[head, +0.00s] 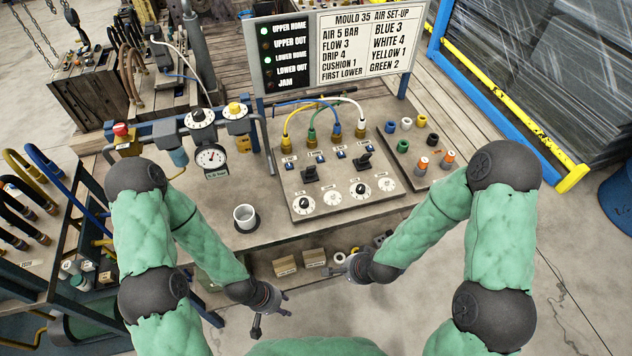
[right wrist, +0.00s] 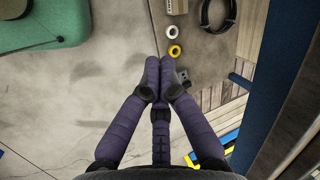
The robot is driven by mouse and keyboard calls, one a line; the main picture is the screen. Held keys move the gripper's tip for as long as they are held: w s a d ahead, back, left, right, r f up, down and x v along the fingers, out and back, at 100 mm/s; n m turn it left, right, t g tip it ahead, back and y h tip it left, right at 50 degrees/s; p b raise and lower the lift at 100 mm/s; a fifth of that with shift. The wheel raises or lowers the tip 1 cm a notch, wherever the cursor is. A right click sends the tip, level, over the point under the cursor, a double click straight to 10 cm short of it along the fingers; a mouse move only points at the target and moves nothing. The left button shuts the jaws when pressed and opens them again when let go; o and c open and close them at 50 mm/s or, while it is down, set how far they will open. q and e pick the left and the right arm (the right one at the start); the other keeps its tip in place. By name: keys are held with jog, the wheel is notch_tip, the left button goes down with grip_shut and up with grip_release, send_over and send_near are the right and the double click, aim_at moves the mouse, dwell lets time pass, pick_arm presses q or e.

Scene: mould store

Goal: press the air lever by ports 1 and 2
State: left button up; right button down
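The grey air panel (head: 330,178) lies on the bench in the head view. Four hoses, yellow, green, blue and white from left to right, go into brass ports along its back. A black lever (head: 310,173) stands in front of the two left ports, with the yellow and green hoses. A second black lever (head: 363,159) stands by the two right ports. Port numbers are too small to read. My left gripper (head: 271,321) is open and empty, low in front of the bench. My right gripper (head: 331,268) is shut and empty; its fingertips meet in the right wrist view (right wrist: 159,60).
A regulator with a gauge (head: 211,158) is at the back left. Loose coloured fittings (head: 421,163) sit on a plate at right. A sign (head: 368,45) and lamp board (head: 287,55) stand behind; two lamps glow green.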

jog(key=w+a+r+m+t+b, duration=0.2)
jog(key=w+r+m+t+b, duration=0.1)
jog(key=r+m, duration=0.6)
jog(key=w+a+r+m+t+b, duration=0.2)
jog(key=w+r+m+t, duration=0.3)
jog(key=r+m, duration=0.4)
jog(key=shift+w+a+r+m+t+b, duration=0.15)
jog(key=shift+w+a+m+t+b, duration=0.5)
jog(key=shift+m, duration=1.75)
jog(key=shift+s+d, duration=0.1)
jog(key=shift+s, duration=0.05)
jog(key=b, duration=0.2)
send_near(312, 171)
jog(key=f, duration=0.2)
jog(key=w+f, duration=0.1)
jog(key=f, duration=0.1)
jog(key=shift+f, duration=0.1)
jog(key=w, duration=0.2)
jog(key=w+a+r, duration=0.1)
jog(key=shift+w+r, duration=0.35)
jog(key=shift+w, duration=0.15)
jog(key=shift+a+r+p, duration=0.1)
jog(key=shift+r+p, duration=0.1)
jog(key=shift+p, duration=0.5)
